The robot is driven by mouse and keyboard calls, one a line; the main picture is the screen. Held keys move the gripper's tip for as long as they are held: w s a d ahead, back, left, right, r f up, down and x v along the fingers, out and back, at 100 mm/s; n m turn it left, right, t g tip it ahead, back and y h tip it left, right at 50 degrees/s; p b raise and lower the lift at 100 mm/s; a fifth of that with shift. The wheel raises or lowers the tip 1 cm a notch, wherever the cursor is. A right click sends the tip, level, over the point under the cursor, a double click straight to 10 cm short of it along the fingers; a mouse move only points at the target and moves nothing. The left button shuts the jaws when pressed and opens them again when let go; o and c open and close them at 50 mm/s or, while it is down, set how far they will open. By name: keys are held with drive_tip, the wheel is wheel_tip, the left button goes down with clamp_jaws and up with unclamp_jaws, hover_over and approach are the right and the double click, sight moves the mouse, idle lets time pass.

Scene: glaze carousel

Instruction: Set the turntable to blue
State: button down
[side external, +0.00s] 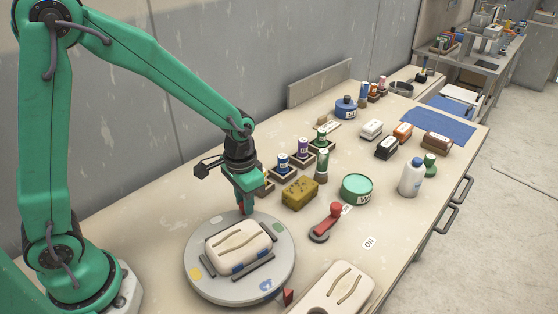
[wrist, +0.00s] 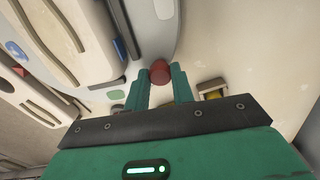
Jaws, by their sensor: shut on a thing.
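The turntable (side external: 205,290) is a grey disc with coloured patches near its rim and a cream mould (side external: 238,246) on top. Its blue patch (side external: 266,285) faces the front, close to a small red pointer (side external: 288,296) on the table; exact alignment is hard to judge. My gripper (side external: 243,206) points down at the far rim. In the wrist view its fingers (wrist: 160,76) are shut on the red knob (wrist: 160,68). The blue patch (wrist: 15,50) shows there too.
A red-handled lever (side external: 328,222) stands right of the turntable. A yellow sponge (side external: 299,193), a green tin (side external: 356,188) and several small jars stand behind. A second cream mould (side external: 332,290) lies at the front edge. A white bottle (side external: 411,178) is at the right.

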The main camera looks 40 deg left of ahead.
drive_tip(key=shift+s+a+n, duration=0.65)
drive_tip(key=shift+n, duration=0.25)
drive_tip(key=c, duration=1.2)
unclamp_jaws()
drive_tip(key=shift+r, duration=0.1)
wheel_tip(320, 180, up, 8)
drive_tip(key=shift+f, duration=0.15)
drive_tip(key=shift+s+a, duration=0.1)
